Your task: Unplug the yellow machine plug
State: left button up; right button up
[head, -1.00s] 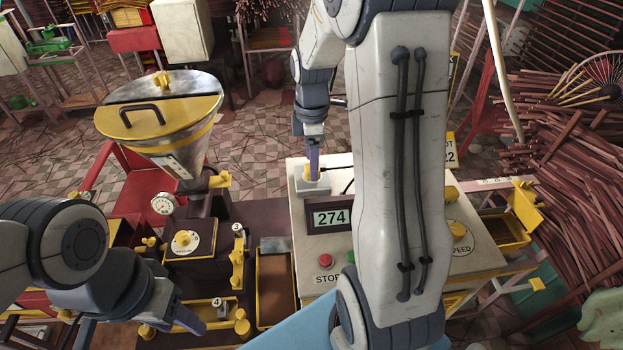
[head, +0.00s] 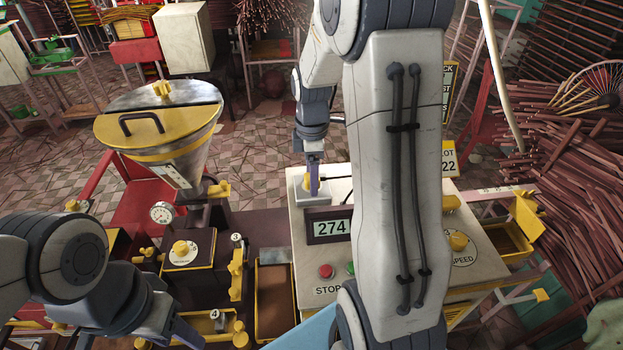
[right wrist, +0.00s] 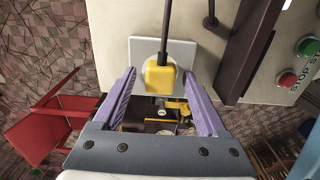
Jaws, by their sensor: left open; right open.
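The yellow plug (right wrist: 161,76) sits on a pale square socket plate (right wrist: 178,50) on top of the cream control box, with a black cord (right wrist: 165,25) running from it. In the right wrist view my right gripper (right wrist: 161,85) is open, its two purple fingers on either side of the plug with gaps showing. In the head view the plug (head: 307,184) is partly covered by my right gripper (head: 313,180), which points down at it. My left gripper (head: 190,335) is open and empty over the yellow-trimmed machine at the lower left.
The control box (head: 300,265) carries a display (head: 330,227) reading 274, a red button (head: 326,271), a green button and a SPEED knob (head: 458,241). A hopper (head: 160,120) stands left. My right arm hides the box's middle.

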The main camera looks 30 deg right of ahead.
dwell(0.7)
grip_shut()
jog(key=shift+r, duration=0.1)
jog(key=shift+r+p, duration=2.95)
